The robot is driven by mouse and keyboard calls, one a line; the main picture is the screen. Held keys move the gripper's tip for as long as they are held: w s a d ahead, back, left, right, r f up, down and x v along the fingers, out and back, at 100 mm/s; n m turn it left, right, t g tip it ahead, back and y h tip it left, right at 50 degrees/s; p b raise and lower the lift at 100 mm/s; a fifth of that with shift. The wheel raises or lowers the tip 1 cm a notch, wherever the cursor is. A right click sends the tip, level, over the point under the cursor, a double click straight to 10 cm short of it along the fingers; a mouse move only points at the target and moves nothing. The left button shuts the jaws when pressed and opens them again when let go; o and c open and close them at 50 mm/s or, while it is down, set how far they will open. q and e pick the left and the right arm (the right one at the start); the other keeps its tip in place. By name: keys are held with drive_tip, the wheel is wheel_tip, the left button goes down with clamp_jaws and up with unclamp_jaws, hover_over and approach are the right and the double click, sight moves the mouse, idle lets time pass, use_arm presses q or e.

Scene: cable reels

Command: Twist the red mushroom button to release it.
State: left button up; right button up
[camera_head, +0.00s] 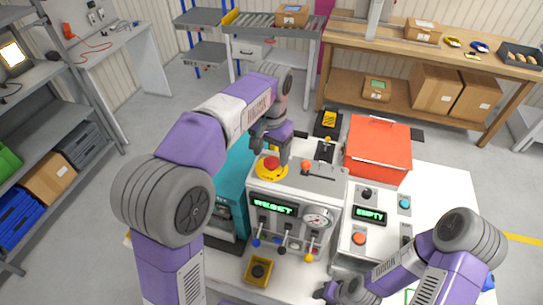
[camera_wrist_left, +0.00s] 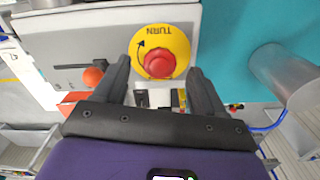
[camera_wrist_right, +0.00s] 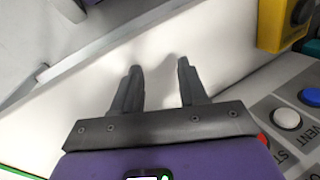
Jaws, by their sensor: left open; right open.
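The red mushroom button (camera_head: 271,162) sits on a round yellow plate on top of the grey machine, whose display reads RESET. In the left wrist view the button (camera_wrist_left: 159,64) is on its yellow plate (camera_wrist_left: 172,39), marked TURN with a curved arrow. My left gripper (camera_head: 283,160) is above the machine top by the button. Its fingers are open, and in the left wrist view the button lies between and a little beyond the fingertips (camera_wrist_left: 160,70). No contact shows. My right gripper (camera_wrist_right: 157,68) is open and empty, low near the table's front, over a white surface.
An orange lever knob (camera_head: 306,165) stands beside the button, and a red case (camera_head: 378,148) behind to the right. A teal machine (camera_head: 233,185) adjoins on the left. A second box (camera_head: 362,235) reads EMPTY. A yellow button box (camera_head: 258,271) stands in front.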

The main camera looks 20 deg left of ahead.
use_arm(q)
drive_tip(key=shift+f, duration=0.7)
use_arm(e)
drive_tip(key=shift+f, duration=0.15)
use_arm(q)
drive_tip(key=shift+f, duration=0.45)
